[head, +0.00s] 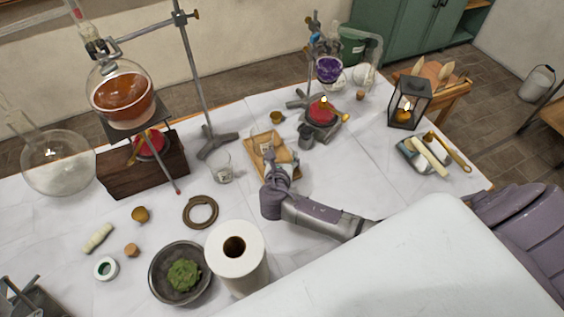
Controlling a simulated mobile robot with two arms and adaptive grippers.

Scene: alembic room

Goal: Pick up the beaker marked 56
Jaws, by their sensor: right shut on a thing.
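My right gripper (269,154) reaches over the wooden tray (251,137) in the middle of the table. It is shut on a small clear vessel, probably a beaker, which is mostly hidden by the fingers. A pale patch shows at the fingertips, but I cannot read a number on it. Another clear glass beaker (220,168) stands upright on the table left of the tray, with faint marks too small to read. My left gripper is not in view.
An iron stand (214,142) rises behind the beaker. A lit burner (322,113) and dark cup (305,136) are right of the tray. A paper roll (237,262), ring (201,212) and bowl (160,291) are in front.

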